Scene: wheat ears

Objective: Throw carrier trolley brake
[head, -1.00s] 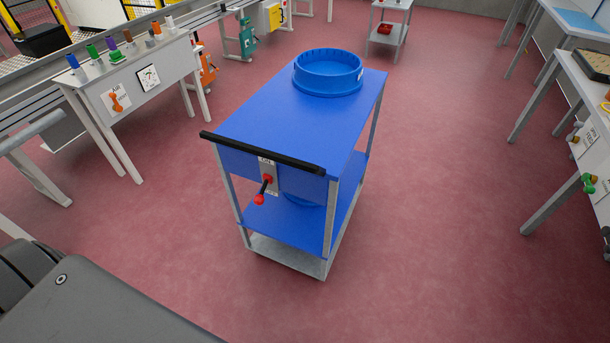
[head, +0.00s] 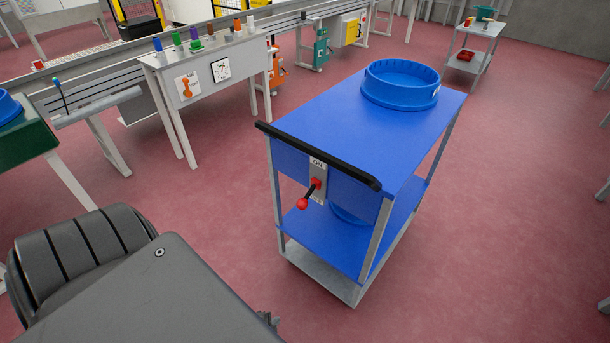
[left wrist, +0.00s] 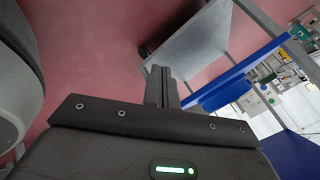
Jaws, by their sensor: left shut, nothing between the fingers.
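The carrier trolley (head: 345,132) is blue with grey legs and a black push handle (head: 315,155). Below the handle, a grey plate with a small label carries the brake lever (head: 311,194). The lever tilts down to the left and ends in a red knob (head: 302,204). My left arm fills the bottom left of the head view. Only a bit of its gripper (head: 268,319) shows, low and in front of the trolley, apart from the lever. In the left wrist view the left gripper (left wrist: 162,85) is shut and empty, with trolley parts beyond. My right gripper is out of view.
A round blue ring-shaped container (head: 400,85) sits on the trolley's top. A white table (head: 205,55) with coloured pegs and a long rail stand behind left. A green-topped table (head: 22,140) is at far left. Red floor is clear around the trolley.

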